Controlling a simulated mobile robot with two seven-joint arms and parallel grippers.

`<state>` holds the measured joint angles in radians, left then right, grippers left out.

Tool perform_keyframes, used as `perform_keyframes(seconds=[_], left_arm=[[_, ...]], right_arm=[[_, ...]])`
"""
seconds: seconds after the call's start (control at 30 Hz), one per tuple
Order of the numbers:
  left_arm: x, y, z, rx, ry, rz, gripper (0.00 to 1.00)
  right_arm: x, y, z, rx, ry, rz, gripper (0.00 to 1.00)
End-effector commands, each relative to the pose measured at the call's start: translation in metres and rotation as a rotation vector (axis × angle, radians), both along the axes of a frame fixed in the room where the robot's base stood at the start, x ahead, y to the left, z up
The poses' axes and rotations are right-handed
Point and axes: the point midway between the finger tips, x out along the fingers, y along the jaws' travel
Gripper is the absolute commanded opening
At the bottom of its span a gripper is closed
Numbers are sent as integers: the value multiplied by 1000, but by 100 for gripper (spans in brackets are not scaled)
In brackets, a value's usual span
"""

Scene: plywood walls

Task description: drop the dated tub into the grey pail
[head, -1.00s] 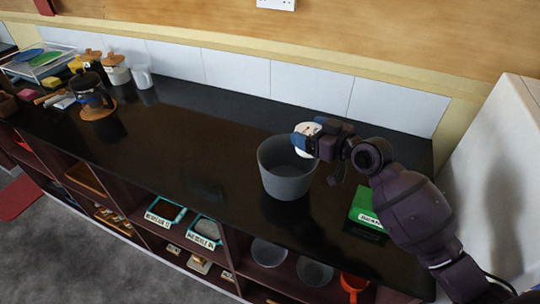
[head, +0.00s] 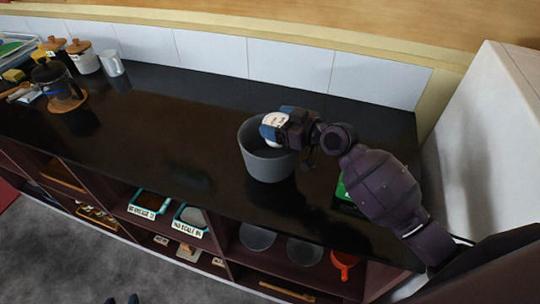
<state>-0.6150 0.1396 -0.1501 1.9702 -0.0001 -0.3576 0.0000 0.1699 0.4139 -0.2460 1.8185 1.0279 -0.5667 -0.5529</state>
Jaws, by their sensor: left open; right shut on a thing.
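The grey pail (head: 266,165) stands upright on the black counter, right of the middle in the head view. My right gripper (head: 282,122) reaches in from the right and is shut on the dated tub (head: 270,130), a white tub with dark print. The tub is over the back of the pail's mouth, partly hidden by the blue-tipped fingers. I cannot tell whether it touches the rim. Only the tips of my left gripper (head: 123,300) show at the bottom edge, apart, with nothing between them.
A green box (head: 342,190) lies right of the pail, mostly behind my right arm. A French press (head: 54,82), lidded jars and a white mug (head: 112,64) stand at the left. Shelves below hold labelled trays (head: 148,203), bowls and a red scoop (head: 343,262). The counter's middle is clear.

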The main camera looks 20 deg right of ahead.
Motion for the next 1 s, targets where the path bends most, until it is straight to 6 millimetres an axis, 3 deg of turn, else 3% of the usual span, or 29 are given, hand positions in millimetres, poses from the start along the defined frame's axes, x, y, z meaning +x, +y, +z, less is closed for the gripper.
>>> perform_keyframes(seconds=[0.4,0.43,0.57,0.83,1.0], left_arm=[[5,0,1,2,-12,-3,45],[5,0,1,2,-11,-3,45],[4,0,0,2,-9,-3,45],[4,0,-1,2,-7,-3,45],[4,0,-5,2,-7,-3,45]], right_arm=[[0,0,-4,0,-1,-1,49],[0,0,-4,0,-1,-1,82],[0,0,-4,0,-1,-1,100],[-2,-2,-5,-1,1,-1,100],[-16,-14,-2,-3,0,-2,100]])
